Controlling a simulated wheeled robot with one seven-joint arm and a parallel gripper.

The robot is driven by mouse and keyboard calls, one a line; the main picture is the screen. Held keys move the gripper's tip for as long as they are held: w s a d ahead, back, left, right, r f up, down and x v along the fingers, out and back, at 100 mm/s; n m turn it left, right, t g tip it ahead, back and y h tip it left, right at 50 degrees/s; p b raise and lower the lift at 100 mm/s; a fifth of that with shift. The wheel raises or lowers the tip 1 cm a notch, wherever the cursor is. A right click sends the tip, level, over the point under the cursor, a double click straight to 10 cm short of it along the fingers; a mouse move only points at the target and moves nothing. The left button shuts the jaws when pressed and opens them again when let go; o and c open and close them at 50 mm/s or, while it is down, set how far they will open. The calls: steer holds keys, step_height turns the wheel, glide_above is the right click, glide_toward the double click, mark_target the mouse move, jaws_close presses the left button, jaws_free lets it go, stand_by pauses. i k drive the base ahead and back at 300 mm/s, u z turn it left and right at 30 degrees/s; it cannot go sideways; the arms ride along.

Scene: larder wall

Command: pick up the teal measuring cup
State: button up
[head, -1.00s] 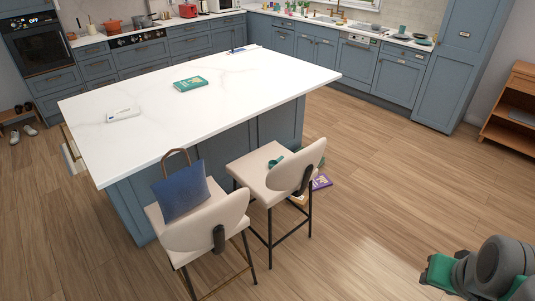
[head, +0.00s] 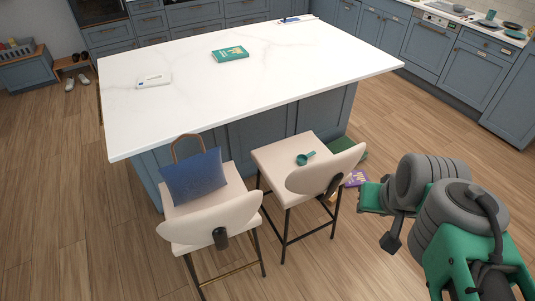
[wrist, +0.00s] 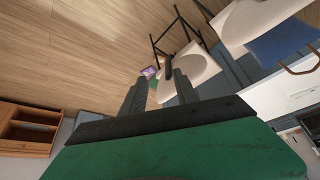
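The teal measuring cup (head: 304,159) lies on the cream seat of the right-hand stool (head: 272,160), in front of the stool's rounded backrest. I cannot make the cup out in the wrist view. My gripper (wrist: 158,88) shows in the wrist view with its two dark fingers apart and nothing held between them. In the head view my arm is at the right, to the right of the stool and well apart from the cup. The fingertips cannot be made out there.
A white-topped island (head: 230,85) stands behind the stools, bearing a teal book (head: 230,54) and a white device (head: 154,80). The left stool (head: 205,225) holds a blue cushion (head: 193,177). A purple item (head: 355,178) lies on the floor beside the right stool. Floor at front is clear.

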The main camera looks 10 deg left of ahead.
mark_target(302, 159)
steer(key=u, duration=0.9)
steer(key=i, duration=0.85)
steer(key=u, duration=0.85)
